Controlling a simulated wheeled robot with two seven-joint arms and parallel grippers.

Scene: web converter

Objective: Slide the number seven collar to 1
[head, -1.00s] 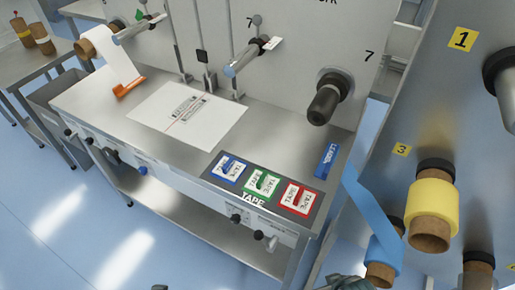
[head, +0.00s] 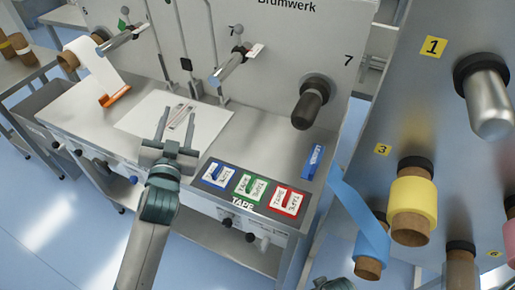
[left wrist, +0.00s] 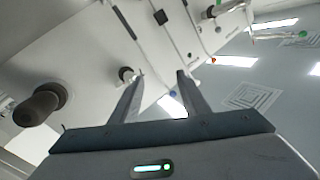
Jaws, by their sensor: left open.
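A black spindle (head: 309,103) with a black collar (head: 317,84) at its base sticks out of the grey machine panel, left of a large printed 7 (head: 348,61). A metal shaft (head: 231,68) with a dark collar and a white tag (head: 256,50) sits further left, by a small 7 (head: 233,30). I cannot tell which collar is meant. My left gripper (head: 176,122) is open and empty over the white sheet, apart from both shafts. Its spread fingers also show in the left wrist view (left wrist: 161,75). A piece of my right arm shows at the bottom edge; its jaws are not visible.
A yellow 1 label (head: 433,47) is on the right panel above a metal spindle (head: 488,100). A yellow roll (head: 414,202) and a blue tape web (head: 357,215) hang there. Blue, green and red tape pads (head: 252,187) lie on the table front. Vertical rods stand behind the sheet.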

